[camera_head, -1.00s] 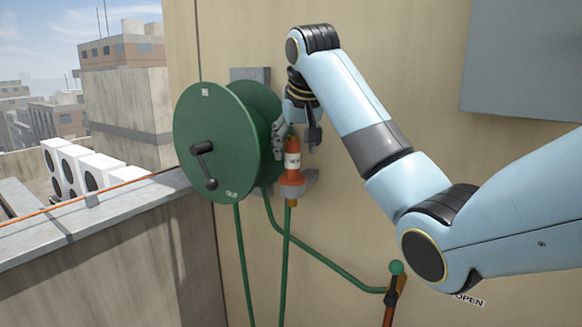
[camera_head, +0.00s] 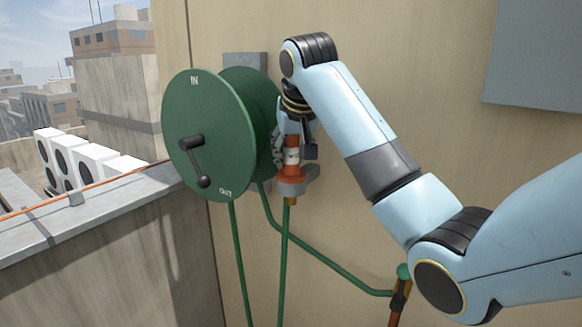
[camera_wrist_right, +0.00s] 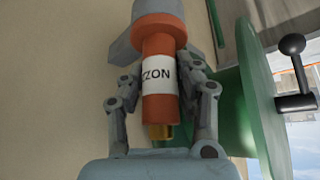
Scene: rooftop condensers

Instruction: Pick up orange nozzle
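The orange nozzle (camera_head: 291,143) has a white lettered band and stands upright in a grey wall holder (camera_head: 305,187) beside the green hose reel. In the right wrist view the nozzle (camera_wrist_right: 159,103) lies between the two fingers of my right gripper (camera_wrist_right: 165,85), its brass tip toward the palm. My right gripper (camera_head: 294,145) comes from above, with fingers on both sides of the nozzle. They look open around it; contact is hard to tell. The gripper hides the nozzle's top in the head view. My left gripper is not in view.
The green reel (camera_head: 212,130) with a black crank (camera_head: 194,160) stands close left of the gripper. Green hoses (camera_head: 284,260) hang below. A valve with a green ball (camera_head: 403,271) is at lower right. A parapet (camera_head: 90,215) runs on the left.

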